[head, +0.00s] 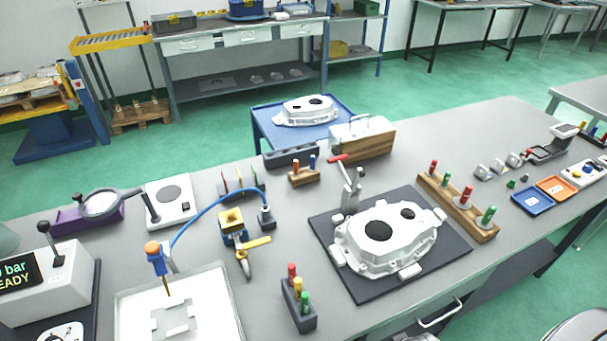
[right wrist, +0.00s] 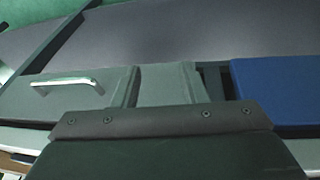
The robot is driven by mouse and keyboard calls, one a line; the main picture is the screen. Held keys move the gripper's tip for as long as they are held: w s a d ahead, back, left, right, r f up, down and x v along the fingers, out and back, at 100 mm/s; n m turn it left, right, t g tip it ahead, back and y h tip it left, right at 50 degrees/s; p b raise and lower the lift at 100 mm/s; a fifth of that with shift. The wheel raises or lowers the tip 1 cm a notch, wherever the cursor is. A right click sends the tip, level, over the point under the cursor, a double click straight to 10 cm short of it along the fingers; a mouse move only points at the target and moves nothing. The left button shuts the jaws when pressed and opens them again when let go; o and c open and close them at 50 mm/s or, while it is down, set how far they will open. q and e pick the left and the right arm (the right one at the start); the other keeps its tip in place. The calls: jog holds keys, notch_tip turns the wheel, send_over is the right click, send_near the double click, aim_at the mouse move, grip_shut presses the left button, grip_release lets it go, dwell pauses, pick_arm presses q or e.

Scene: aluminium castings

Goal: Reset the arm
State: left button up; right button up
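My left gripper and left arm do not show in the head view. In the right wrist view, a dark plate with a screwed grey bar (right wrist: 160,121) fills the bottom and looks like part of my right gripper. I cannot make out its two fingertips or whether they are apart. No held object shows there. Beyond it are a drawer front with a metal handle (right wrist: 66,84) and a blue panel (right wrist: 272,90). A pale rounded part at the head view's bottom right corner may be mine.
The grey bench holds a white casting (head: 385,238) on a black mat (head: 335,262), a wooden plug rack (head: 457,207), a red-handled clamp (head: 352,185), a white tray (head: 232,318) and a control box (head: 62,285). A drawer handle (head: 440,312) sticks out at the front edge. Green floor lies behind.

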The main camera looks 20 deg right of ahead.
jog(key=s+f+b, duration=0.1)
jog(key=s+f, duration=0.1)
jog(key=f, duration=0.7)
jog(key=s+f, duration=0.3)
jog(key=f, duration=0.5)
jog(key=s+a+f+g+b, duration=0.1)
jog(key=s+f, duration=1.1)
jog(key=shift+f+g+y, duration=0.2)
jog(key=shift+g+y, duration=0.1)
jog(key=shift+g, duration=0.1)
jog(key=shift+s, duration=0.1)
